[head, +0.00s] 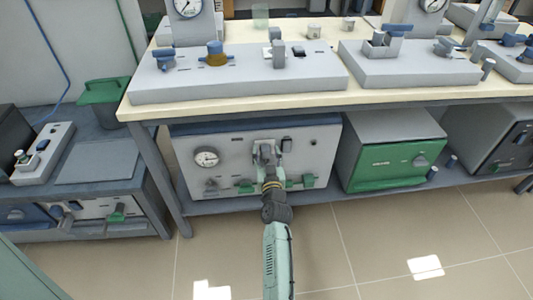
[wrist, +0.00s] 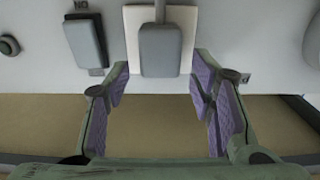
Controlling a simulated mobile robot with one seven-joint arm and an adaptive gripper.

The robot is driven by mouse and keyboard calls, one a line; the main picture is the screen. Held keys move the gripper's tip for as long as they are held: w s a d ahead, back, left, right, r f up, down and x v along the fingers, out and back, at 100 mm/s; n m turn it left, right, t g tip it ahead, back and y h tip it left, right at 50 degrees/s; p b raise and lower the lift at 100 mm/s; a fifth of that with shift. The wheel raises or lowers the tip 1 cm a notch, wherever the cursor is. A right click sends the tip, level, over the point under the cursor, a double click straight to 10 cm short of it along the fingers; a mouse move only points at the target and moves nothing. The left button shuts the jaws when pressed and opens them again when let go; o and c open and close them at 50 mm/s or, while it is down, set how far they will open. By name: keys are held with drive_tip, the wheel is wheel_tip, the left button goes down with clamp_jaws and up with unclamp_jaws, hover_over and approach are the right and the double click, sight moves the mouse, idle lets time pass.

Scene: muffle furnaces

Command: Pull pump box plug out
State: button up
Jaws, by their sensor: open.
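The pump box (head: 225,144) is a light grey box with a dial gauge, on the low shelf under the bench. My gripper (head: 267,156) is in front of its face, and the arm covers part of it. In the wrist view a grey plug (wrist: 161,50) stands out from a white socket plate (wrist: 187,20) on a grey panel. My gripper (wrist: 160,85) is open, with a purple-padded finger on each side of the plug's lower end. The gap between the fingers is empty in that view. I cannot tell how deep the plug sits between them.
A dark switch (wrist: 87,42) sits left of the plug, and a round knob (wrist: 9,46) is further left. A green-and-grey box (head: 392,152) stands right of the pump box. The bench top (head: 240,103) overhangs above. The tiled floor (head: 370,250) in front is clear.

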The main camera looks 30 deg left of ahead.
drive_tip(key=shift+c, duration=0.4)
clamp_jaws()
idle(0.5)
